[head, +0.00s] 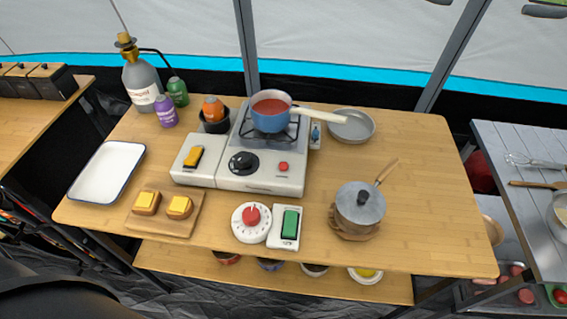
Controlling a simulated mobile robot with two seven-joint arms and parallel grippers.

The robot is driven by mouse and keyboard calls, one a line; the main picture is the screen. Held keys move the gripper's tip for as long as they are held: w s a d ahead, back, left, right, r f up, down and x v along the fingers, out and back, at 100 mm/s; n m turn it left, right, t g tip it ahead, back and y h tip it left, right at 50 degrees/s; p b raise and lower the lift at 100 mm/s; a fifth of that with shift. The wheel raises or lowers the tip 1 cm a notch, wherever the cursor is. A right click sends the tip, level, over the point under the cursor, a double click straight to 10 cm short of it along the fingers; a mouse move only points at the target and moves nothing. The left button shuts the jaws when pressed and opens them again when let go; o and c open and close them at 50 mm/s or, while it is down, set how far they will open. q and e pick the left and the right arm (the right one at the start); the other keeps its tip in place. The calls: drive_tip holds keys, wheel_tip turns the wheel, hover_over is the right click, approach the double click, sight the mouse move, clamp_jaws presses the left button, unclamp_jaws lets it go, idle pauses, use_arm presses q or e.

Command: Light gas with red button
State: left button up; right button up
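A white gas stove (262,184) stands on the wooden table, near its middle. A small red button (283,166) sits on the right of its front panel, and a black knob (243,163) is on the left. A blue pot (270,121) with red contents and a pale handle stands over the burner. I see no flame, but the pot hides part of the burner. Neither of my grippers shows in the head view.
A white dial with a red knob (251,217) and a green switch (290,225) lie in front of the stove. A yellow switch (193,157) is left of it. A lidded pot (360,204) stands front right. The table's right side is clear.

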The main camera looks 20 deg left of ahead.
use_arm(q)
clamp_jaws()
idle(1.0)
